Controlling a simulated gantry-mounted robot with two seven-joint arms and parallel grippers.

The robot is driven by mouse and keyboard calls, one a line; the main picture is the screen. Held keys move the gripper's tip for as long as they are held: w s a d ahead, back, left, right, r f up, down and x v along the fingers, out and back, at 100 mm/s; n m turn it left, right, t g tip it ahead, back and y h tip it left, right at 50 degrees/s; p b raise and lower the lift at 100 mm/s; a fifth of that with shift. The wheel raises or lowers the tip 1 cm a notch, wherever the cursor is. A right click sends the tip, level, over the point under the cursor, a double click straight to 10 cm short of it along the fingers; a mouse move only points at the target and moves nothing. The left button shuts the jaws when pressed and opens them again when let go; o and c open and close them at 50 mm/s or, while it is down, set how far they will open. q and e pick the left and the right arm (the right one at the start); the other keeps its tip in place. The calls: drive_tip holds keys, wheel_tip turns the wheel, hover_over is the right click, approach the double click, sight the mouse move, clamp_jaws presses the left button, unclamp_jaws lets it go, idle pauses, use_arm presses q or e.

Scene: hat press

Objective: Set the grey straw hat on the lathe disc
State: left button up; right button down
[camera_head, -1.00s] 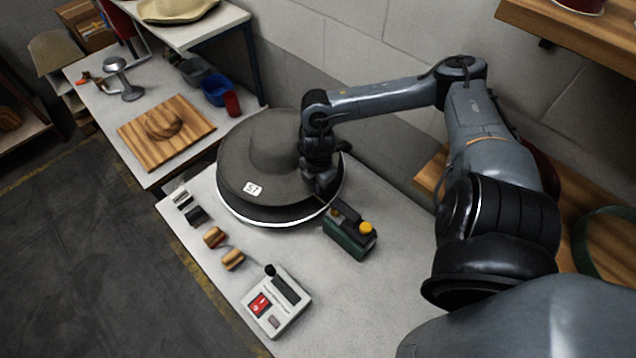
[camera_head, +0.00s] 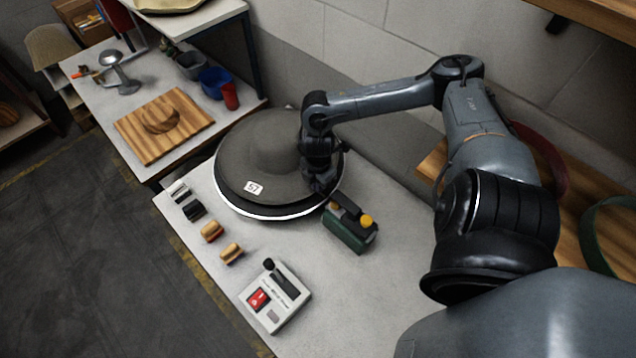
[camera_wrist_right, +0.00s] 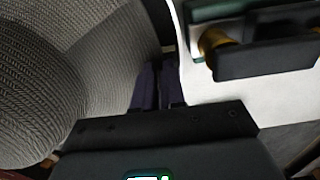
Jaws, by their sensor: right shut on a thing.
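The grey straw hat (camera_head: 262,150) lies brim down over the lathe disc (camera_head: 262,211), with a white tag on its front brim. The disc's pale rim shows below the front of the brim; whether the brim touches it I cannot tell. My right gripper (camera_head: 318,190) is shut on the hat's right brim edge. In the right wrist view the woven hat (camera_wrist_right: 90,80) fills the left side, and the dark fingers (camera_wrist_right: 158,85) meet at its brim edge. My left gripper is not in view.
A control box (camera_head: 274,297), brushes (camera_head: 212,231) and small blocks lie along the table's front edge. A wooden board (camera_head: 163,126) and cups (camera_head: 215,82) are on the far table.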

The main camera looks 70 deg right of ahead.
drive_tip(key=shift+f, duration=0.25)
drive_tip(key=shift+f+b, duration=0.3)
drive_tip(key=shift+f, duration=0.15)
drive_tip(key=c, duration=1.1)
unclamp_jaws()
drive_tip(key=shift+r, duration=0.1)
